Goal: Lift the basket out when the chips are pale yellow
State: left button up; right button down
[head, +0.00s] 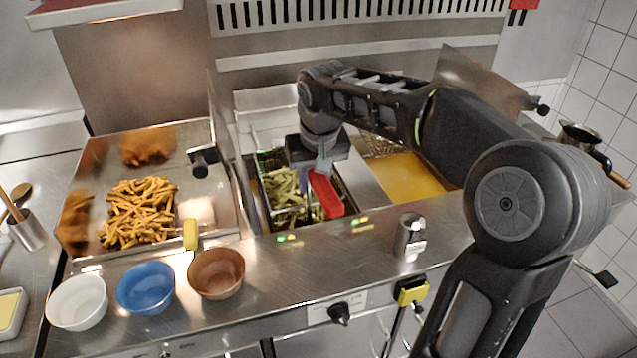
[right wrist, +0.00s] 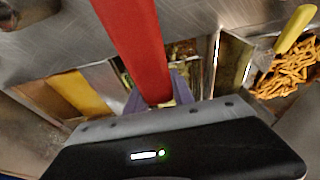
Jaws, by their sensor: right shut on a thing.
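The fryer basket (head: 262,163) is a dark wire basket in the left fryer well. Pale yellow-green chips (head: 285,192) lie in it. Its red handle (head: 325,194) points toward the front; the handle also fills the upper middle of the right wrist view (right wrist: 135,40). My right gripper (head: 322,168) is shut on the red handle, above the basket. The fingers show on both sides of the handle in the right wrist view (right wrist: 158,100). The arm and gripper hide part of the basket's back right. My left gripper is not in view.
Golden chips (head: 140,212) lie on the steel tray (head: 85,170) at left. White (head: 77,303), blue (head: 147,288) and brown (head: 216,274) bowls stand along the front. Yellow oil (head: 410,178) fills the right well. A steel shaker (head: 410,237) stands on the front ledge.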

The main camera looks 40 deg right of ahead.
jog(key=shift+w+r, duration=0.1)
jog(key=shift+r, duration=0.1)
notch_tip(320, 180, up, 13)
jog(key=p, duration=1)
jog(key=shift+f, duration=0.1)
